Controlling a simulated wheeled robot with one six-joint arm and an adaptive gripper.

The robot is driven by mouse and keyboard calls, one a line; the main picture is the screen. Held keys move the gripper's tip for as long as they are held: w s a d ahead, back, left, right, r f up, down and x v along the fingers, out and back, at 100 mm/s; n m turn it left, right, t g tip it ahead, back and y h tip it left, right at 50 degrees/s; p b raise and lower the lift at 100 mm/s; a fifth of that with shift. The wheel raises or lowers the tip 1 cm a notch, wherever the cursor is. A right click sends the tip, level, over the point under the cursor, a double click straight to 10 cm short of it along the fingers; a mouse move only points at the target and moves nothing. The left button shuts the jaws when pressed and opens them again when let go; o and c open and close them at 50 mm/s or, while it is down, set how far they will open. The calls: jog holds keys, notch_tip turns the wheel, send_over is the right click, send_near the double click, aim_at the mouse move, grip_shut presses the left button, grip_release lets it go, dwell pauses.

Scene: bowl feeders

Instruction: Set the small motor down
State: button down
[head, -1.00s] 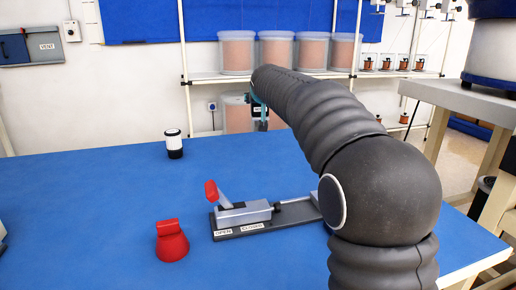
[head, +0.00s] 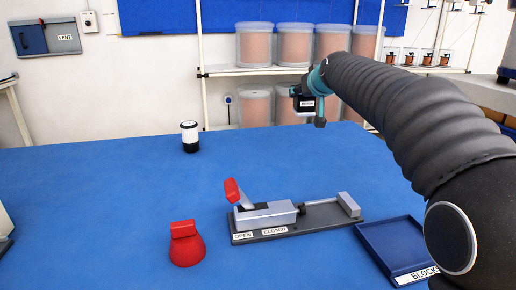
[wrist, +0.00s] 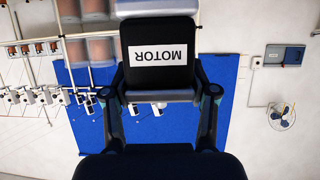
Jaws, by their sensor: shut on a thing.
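The small motor is a black block with a white MOTOR label (wrist: 160,53) and a grey lower edge. In the wrist view it sits between the two fingers of my gripper (wrist: 160,98), which is shut on it. In the head view the motor (head: 304,102) is a small dark box at the end of my arm. There my gripper (head: 318,98) is above the far part of the blue table (head: 110,215), with the motor clear of the surface. The motor's far side is hidden.
A toggle clamp (head: 270,212) with a red handle lies mid-table. A red knob-like piece (head: 186,245) stands left of it. A blue tray (head: 385,235) marked BLOCKS is at the right. A black-and-white cylinder (head: 190,137) stands far left. The table's left middle is clear.

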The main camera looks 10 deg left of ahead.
jog(key=shift+n+y, duration=0.4)
jog(key=shift+y, duration=0.1)
jog(key=shift+s+a+f, duration=0.1)
jog(key=shift+a+f, duration=1.65)
jog(key=shift+a, duration=0.55)
jog(key=shift+s+a+f, duration=0.15)
jog(key=shift+a+f, duration=1.6)
jog(key=shift+a, duration=0.6)
jog(key=shift+s+a+f, duration=0.1)
jog(key=shift+a+f, duration=1.65)
jog(key=shift+a, duration=0.55)
jog(key=shift+f, duration=0.2)
jog(key=shift+c, duration=1.6)
grip_release()
jog(key=shift+r, duration=0.15)
jog(key=b+v, duration=0.1)
jog(key=v, duration=1.1)
jog(key=shift+b, duration=0.35)
